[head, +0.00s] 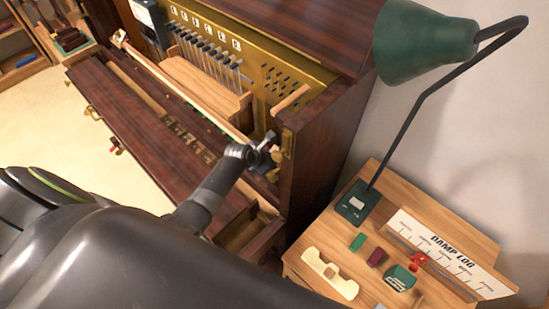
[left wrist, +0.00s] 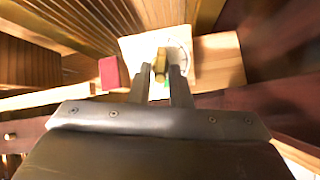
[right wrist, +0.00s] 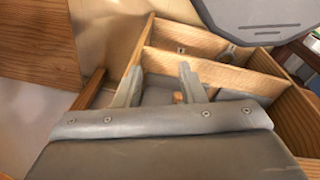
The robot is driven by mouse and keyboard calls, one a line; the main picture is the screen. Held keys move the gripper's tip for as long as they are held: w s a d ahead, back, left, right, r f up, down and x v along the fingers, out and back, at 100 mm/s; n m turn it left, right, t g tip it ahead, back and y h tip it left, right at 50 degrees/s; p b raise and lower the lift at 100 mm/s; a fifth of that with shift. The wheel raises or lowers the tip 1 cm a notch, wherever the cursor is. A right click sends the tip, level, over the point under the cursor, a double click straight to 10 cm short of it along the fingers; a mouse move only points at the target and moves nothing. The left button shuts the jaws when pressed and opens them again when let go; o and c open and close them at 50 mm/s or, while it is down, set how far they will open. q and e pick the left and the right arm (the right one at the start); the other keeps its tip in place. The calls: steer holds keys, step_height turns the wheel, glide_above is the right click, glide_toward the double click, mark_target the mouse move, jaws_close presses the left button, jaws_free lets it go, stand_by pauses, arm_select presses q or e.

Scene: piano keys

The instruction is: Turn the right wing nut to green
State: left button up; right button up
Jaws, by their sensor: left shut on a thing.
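The right wing nut (left wrist: 160,64) is brass and stands on a pale plate (left wrist: 132,48) with a curved dial marking. My left gripper (left wrist: 160,74) is shut on it, one finger on each side. A bit of green shows on the plate just beside the fingers; the rest of the dial's colours are hidden. In the head view my left gripper (head: 266,153) reaches to the right end of the piano's open front. My right gripper (right wrist: 158,82) is open over a wooden compartment; it does not show in the head view.
A red block (left wrist: 109,72) lies just left of the plate. The piano's dark right side panel (head: 325,145) stands close to the left gripper. A wooden side table (head: 440,215) at the right holds a green lamp (head: 425,35), a label board and small parts.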

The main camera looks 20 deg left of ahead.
arm_select(q)
steer(key=shift+r, duration=0.1)
steer(key=shift+n, duration=0.3)
steer(key=shift+n+p, duration=0.4)
steer(key=shift+p, duration=0.25)
steer(key=shift+n, duration=0.7)
